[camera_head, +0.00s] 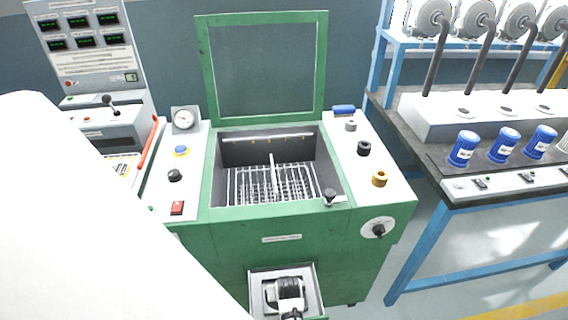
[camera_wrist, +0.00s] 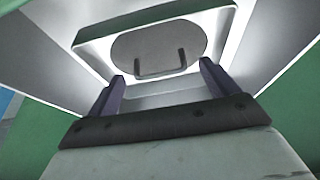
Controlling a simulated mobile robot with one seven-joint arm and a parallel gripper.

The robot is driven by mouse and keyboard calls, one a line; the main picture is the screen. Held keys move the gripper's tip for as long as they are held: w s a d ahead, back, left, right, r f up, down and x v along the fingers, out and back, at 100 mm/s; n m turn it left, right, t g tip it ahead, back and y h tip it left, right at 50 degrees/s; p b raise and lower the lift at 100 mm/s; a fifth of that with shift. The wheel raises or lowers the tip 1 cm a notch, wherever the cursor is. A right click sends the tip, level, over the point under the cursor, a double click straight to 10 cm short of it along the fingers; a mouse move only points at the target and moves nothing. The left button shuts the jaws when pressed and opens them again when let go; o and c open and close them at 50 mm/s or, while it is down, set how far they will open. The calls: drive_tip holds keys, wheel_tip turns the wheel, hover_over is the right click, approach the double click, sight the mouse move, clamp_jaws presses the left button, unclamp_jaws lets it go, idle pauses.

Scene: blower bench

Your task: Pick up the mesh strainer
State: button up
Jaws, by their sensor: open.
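In the wrist view, a grey oval piece with a thin U-shaped handle, which looks like the mesh strainer (camera_wrist: 132,48), lies in a pale open drawer (camera_wrist: 88,37). Its mesh cannot be made out. My gripper (camera_wrist: 162,72) is open, with one dark finger on each side of the handle. The fingers appear apart from the handle, and nothing is held. In the head view, the drawer (camera_head: 315,288) sticks out low at the front of the green machine. A dark rounded shape covers much of its inside, so the strainer is hard to tell there.
The green machine (camera_head: 225,238) has its lid (camera_head: 265,65) raised, showing a wire rack (camera_head: 250,187) inside. A blue-framed bench (camera_head: 430,225) with blue cups (camera_head: 463,149) stands to the right. A grey panel unit (camera_head: 90,60) stands to the left. Floor shows between machine and bench.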

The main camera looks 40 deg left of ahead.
drive_tip(key=shift+x, duration=0.75)
drive_tip(key=c, duration=1.1)
drive_tip(key=shift+r, duration=0.15)
